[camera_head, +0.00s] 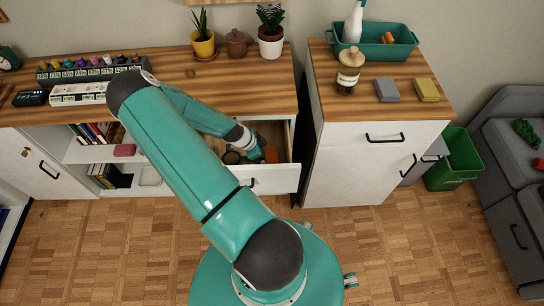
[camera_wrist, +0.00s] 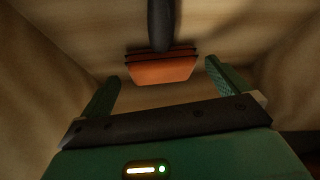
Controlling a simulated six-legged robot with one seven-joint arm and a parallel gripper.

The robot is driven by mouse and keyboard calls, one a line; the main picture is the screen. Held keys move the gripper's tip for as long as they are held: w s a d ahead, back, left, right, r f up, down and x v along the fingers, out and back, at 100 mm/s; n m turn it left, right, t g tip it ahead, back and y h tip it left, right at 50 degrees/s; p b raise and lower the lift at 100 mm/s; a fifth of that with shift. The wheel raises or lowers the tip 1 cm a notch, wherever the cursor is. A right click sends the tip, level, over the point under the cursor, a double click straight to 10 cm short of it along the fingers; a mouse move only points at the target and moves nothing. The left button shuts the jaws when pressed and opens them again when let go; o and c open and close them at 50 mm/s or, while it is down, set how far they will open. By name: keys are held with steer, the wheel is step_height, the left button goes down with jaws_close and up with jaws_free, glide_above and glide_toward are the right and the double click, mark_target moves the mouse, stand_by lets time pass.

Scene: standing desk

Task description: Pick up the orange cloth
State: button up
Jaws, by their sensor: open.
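The orange cloth (camera_wrist: 161,71) appears to be the orange, folded, layered piece inside the open drawer (camera_head: 276,178). In the wrist view it lies ahead of my gripper (camera_wrist: 161,75), roughly centred between the two green fingertips. The fingers are apart with nothing held; whether they overlap the cloth in depth I cannot tell. In the head view, a bit of orange (camera_head: 271,154) shows in the drawer beside my gripper (camera_head: 256,152), which reaches down into it. My arm hides part of the drawer.
A dark rod-shaped thing (camera_wrist: 161,24) meets the cloth's far edge. Pale drawer walls (camera_wrist: 35,55) rise close on both sides. Round dark items (camera_head: 231,157) lie left in the drawer. A cabinet (camera_head: 355,165) stands right of it. Another orange item (camera_head: 387,38) sits in the teal basket.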

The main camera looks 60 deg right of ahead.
steer(key=shift+s+d+f, duration=0.55)
steer(key=shift+s+d, duration=0.05)
steer(key=shift+s, duration=0.05)
steer(key=c, duration=0.9)
steer(key=shift+o, duration=0.2)
steer(key=shift+r, duration=0.15)
